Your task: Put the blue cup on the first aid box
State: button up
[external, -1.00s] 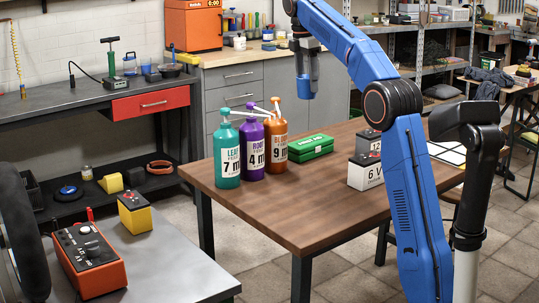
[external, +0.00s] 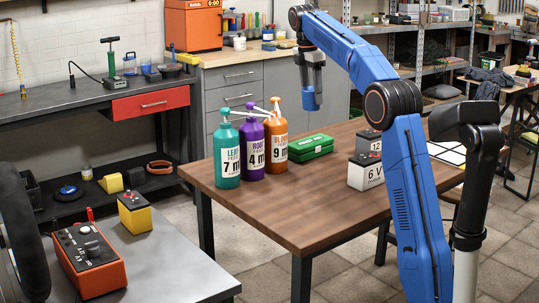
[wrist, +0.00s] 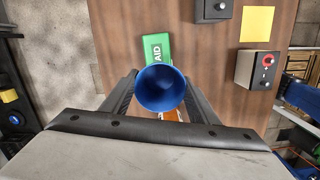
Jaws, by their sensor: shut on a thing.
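The blue cup (wrist: 161,88) is between the fingers of my gripper (wrist: 160,92) in the wrist view, its open mouth facing the camera. In the external view my gripper (external: 311,86) hangs above the table with the blue cup (external: 312,101) at its lower end. The green first aid box (external: 310,148) lies on the wooden table below the cup, with a clear gap between them. In the wrist view the box (wrist: 156,47) shows just beyond the cup's rim, partly hidden by it.
Teal (external: 227,155), purple (external: 251,150) and orange (external: 274,143) bottles stand left of the box. A white-and-black battery (external: 366,172) and another battery (external: 368,143) stand to its right. The table's front (external: 300,212) is clear.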

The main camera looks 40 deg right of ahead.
send_over(311, 141)
jog(key=shift+w+d+f, duration=0.1)
jog(key=shift+w+f, duration=0.05)
jog(key=shift+f, duration=5.3)
jog(key=o, duration=1)
jog(key=shift+f, duration=0.15)
jog(key=r, duration=0.3)
jog(key=a+r, duration=0.1)
jog(key=r, duration=0.6)
jog(key=shift+w+a+r, duration=0.15)
jog(key=shift+r, duration=0.15)
jog(key=shift+a+r, duration=0.1)
jog(key=shift+r, duration=0.7)
